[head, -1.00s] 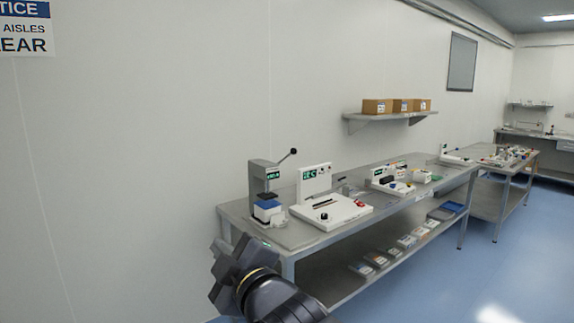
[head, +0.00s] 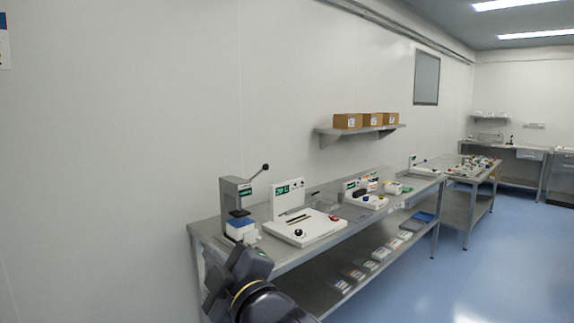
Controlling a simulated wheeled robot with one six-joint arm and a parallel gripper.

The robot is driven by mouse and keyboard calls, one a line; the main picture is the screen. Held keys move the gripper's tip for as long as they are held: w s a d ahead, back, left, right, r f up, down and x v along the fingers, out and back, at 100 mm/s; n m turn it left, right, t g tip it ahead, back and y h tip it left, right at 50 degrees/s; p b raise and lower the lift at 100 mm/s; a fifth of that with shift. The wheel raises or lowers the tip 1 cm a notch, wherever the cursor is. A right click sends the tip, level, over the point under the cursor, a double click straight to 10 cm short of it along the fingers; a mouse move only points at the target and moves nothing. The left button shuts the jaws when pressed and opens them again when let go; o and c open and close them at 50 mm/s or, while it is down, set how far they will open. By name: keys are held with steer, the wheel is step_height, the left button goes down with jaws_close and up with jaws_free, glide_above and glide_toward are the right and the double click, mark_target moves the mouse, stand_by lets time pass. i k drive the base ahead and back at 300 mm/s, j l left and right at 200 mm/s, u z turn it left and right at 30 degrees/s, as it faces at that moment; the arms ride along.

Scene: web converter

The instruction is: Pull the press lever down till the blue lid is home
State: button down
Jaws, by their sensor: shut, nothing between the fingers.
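A grey lever press (head: 233,196) stands at the near left end of a steel bench. Its lever (head: 257,174) points up and to the right and ends in a dark ball knob. Under the press ram sits a white box with a blue lid (head: 236,223); whether the lid sits flush is too small to tell. My gripper (head: 222,268) is low in the picture, in front of the bench's near end and apart from the press and lever. Its fingertips are hard to make out. It holds nothing visible.
Right of the press is a white station (head: 308,227) with a green-labelled back panel, dark rods and a red knob. More small fixtures stand farther along the steel bench (head: 206,231). A lower shelf holds several flat packs. Boxes sit on a wall shelf (head: 362,130). Blue floor (head: 400,290) is clear at right.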

mark_target(265, 167)
steer(key=i+j+z, duration=0.15)
steer(key=z, duration=0.3)
steer(key=j+z, duration=0.3)
steer(key=z, duration=0.15)
steer(key=i+j+z, duration=0.1)
steer(key=j+z, duration=0.15)
steer(key=z, duration=0.15)
steer(key=j+z, duration=0.3)
steer(key=z, duration=0.15)
steer(key=j+z, duration=0.15)
steer(key=j, duration=0.25)
steer(key=k+j+z, duration=0.1)
steer(key=j, duration=0.3)
steer(key=k+j+z, duration=0.15)
steer(key=j, duration=0.3)
steer(key=j+z, duration=0.1)
steer(key=j, duration=0.3)
steer(key=k+j+z, duration=0.15)
steer(key=j, duration=0.2)
steer(key=k+j+z, duration=0.1)
steer(key=j, duration=0.3)
steer(key=k+j, duration=0.15)
steer(key=j, duration=0.25)
steer(key=k+j, duration=0.15)
steer(key=j, duration=0.25)
steer(key=k+j, duration=0.15)
steer(key=j, duration=0.25)
steer(key=k+j, duration=0.15)
steer(key=j, duration=0.25)
